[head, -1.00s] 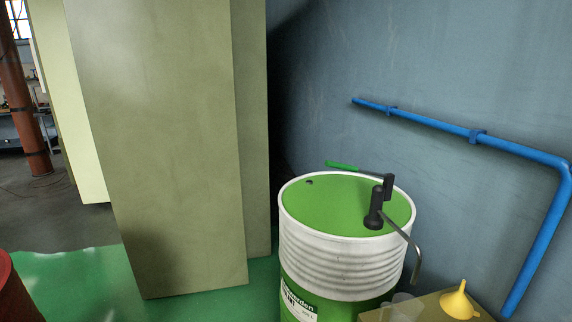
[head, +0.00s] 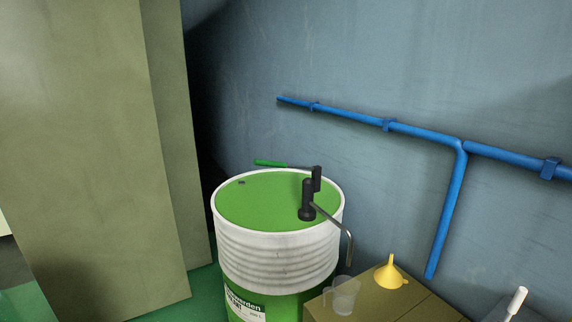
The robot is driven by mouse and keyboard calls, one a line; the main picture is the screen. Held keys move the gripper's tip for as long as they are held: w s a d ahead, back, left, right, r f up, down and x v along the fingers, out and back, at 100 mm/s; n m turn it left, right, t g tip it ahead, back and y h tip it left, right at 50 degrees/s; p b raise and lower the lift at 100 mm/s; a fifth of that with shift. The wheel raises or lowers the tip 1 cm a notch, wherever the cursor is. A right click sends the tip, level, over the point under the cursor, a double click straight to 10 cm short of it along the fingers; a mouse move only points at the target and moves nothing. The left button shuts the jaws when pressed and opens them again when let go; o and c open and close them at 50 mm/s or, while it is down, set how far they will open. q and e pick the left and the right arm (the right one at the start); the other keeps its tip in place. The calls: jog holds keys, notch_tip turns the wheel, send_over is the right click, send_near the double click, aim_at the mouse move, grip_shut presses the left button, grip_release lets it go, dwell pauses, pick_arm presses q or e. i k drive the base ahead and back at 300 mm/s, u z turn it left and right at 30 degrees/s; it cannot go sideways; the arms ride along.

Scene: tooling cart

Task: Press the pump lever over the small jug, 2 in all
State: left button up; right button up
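The pump (head: 308,200) is a black upright body on the green lid of a white and green drum (head: 275,258). Its lever (head: 271,163) has a green grip and points left, roughly level, above the far side of the lid. A grey metal spout (head: 338,226) runs from the pump to the right and bends down past the drum's rim. The small jug (head: 346,295) is clear and stands on a cardboard-coloured box top, close to below the spout's end. I cannot tell whether anything is in it. Neither of my grippers is in view.
A yellow funnel (head: 390,272) lies on the box (head: 415,299) right of the jug. A white-handled item (head: 516,302) shows at the lower right. A tall olive cabinet (head: 85,150) stands left of the drum. A blue pipe (head: 425,132) runs along the wall behind.

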aim_at(280, 164)
jog(key=z, duration=0.6)
jog(key=k, duration=0.65)
jog(key=z, duration=0.7)
jog(key=i, duration=1)
jog(key=u, duration=0.45)
